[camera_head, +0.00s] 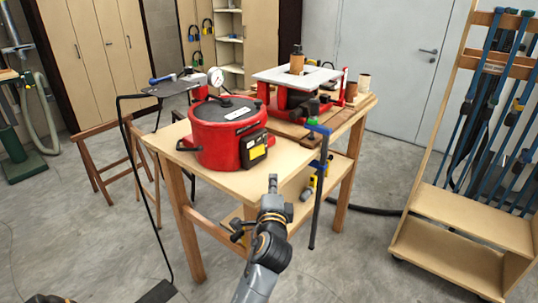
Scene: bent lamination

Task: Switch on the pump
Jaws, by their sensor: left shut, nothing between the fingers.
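A round red machine (222,130) with a dark lid stands on the wooden workbench (268,180); it looks like the pump. A dark box (254,148) with a yellow label sits on its front right side. A switch on it is too small to make out. My left gripper (272,182) is shut and empty. It points up, in front of the bench and below and slightly right of the dark box in the picture, apart from the machine. My right gripper is not in view.
A red router table (297,85) stands at the back of the bench. A blue-jawed clamp (317,160) hangs at the bench's right edge. A clamp rack (460,225) stands at right.

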